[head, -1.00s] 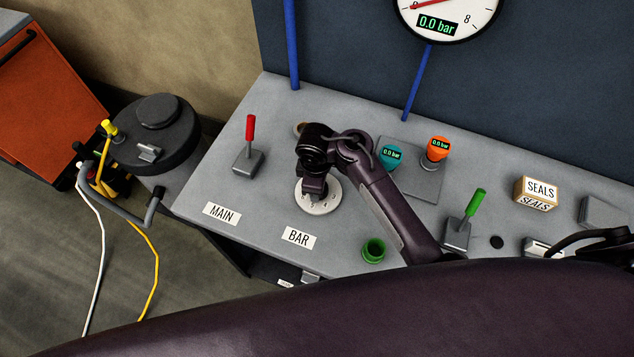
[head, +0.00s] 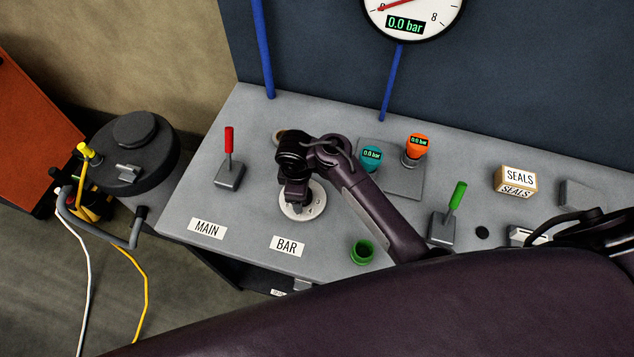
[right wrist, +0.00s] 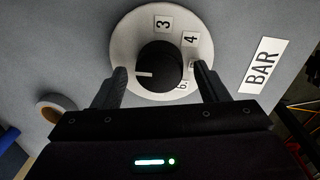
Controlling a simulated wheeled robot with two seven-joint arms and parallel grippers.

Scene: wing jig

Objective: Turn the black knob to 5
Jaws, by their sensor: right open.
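The black knob (right wrist: 160,66) sits on a round white dial (right wrist: 124,40) in the right wrist view. The printed 3 and 4 are clear; the figures past the 4 are partly hidden by a finger. The knob's white line points to the picture's left, at a bare part of the dial, away from these figures. My right gripper (right wrist: 162,84) is open, one finger on each side of the knob, with a gap visible on the right; contact on the left is unclear. In the head view the gripper covers the knob and part of the dial (head: 316,206). My left gripper is out of view.
A BAR label (head: 287,246) and MAIN label (head: 207,229) lie in front. A red lever (head: 229,160) stands left, a green cup (head: 362,251) and green lever (head: 447,215) right.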

